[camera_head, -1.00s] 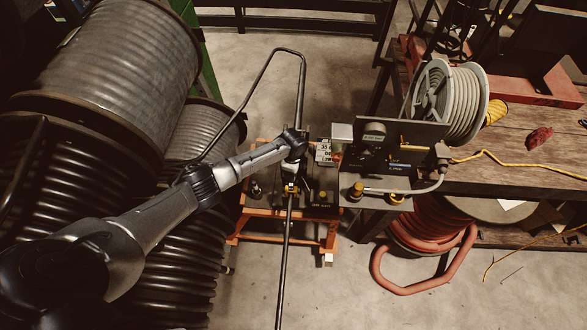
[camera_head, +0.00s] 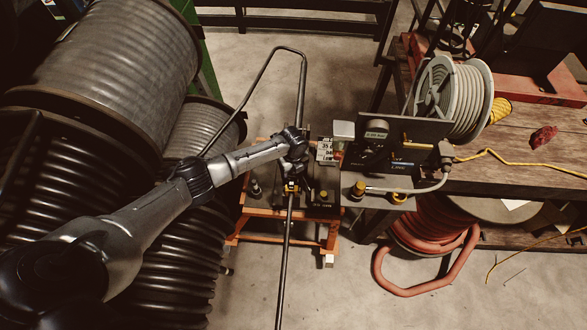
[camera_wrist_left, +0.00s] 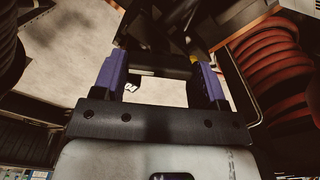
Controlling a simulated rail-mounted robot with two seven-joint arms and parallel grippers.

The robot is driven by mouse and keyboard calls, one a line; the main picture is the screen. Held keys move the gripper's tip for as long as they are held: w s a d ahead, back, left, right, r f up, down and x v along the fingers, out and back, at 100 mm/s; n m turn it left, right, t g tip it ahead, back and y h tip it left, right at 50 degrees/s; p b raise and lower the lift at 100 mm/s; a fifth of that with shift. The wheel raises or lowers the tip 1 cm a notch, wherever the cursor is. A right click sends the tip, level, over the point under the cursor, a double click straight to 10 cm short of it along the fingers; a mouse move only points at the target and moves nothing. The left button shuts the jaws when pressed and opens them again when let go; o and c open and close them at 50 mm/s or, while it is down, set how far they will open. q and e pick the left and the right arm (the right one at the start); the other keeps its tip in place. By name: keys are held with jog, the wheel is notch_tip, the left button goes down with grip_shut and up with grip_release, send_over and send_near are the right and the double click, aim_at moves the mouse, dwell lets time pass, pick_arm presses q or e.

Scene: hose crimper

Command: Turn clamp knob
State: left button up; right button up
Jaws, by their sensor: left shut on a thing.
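My left gripper (camera_head: 292,168) reaches down over the crimper (camera_head: 322,197) on the orange stand. Its hand covers most of what it holds, so the clamp knob is largely hidden in the head view. In the left wrist view, the two purple fingers of the left gripper (camera_wrist_left: 160,62) stand apart with a dark part (camera_wrist_left: 160,66) between them. That part appears to be the clamp knob, though its shape is hard to make out in shadow. A dark hose (camera_head: 285,250) runs through the crimper below the hand. My right gripper is not in view.
An orange stand (camera_head: 331,236) carries the crimper. A gauge panel (camera_head: 376,132) and a hose reel (camera_head: 453,98) stand to the right, beside a wooden bench (camera_head: 540,165). Large black hose coils (camera_head: 75,205) crowd the left. Red hose (camera_head: 432,235) lies under the bench. Floor in front is clear.

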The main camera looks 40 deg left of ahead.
pick_arm(q)
jog(key=shift+a+f+m, duration=0.1)
jog(key=shift+a+m, duration=0.1)
jog(key=shift+m, duration=0.1)
dwell(0.4)
jog(key=o, duration=0.9)
jog(key=shift+a, duration=0.1)
jog(key=shift+c, duration=0.2)
jog(key=shift+o, duration=0.4)
notch_tip(320, 180, up, 14)
jog(key=p, duration=0.1)
jog(key=shift+d, duration=0.2)
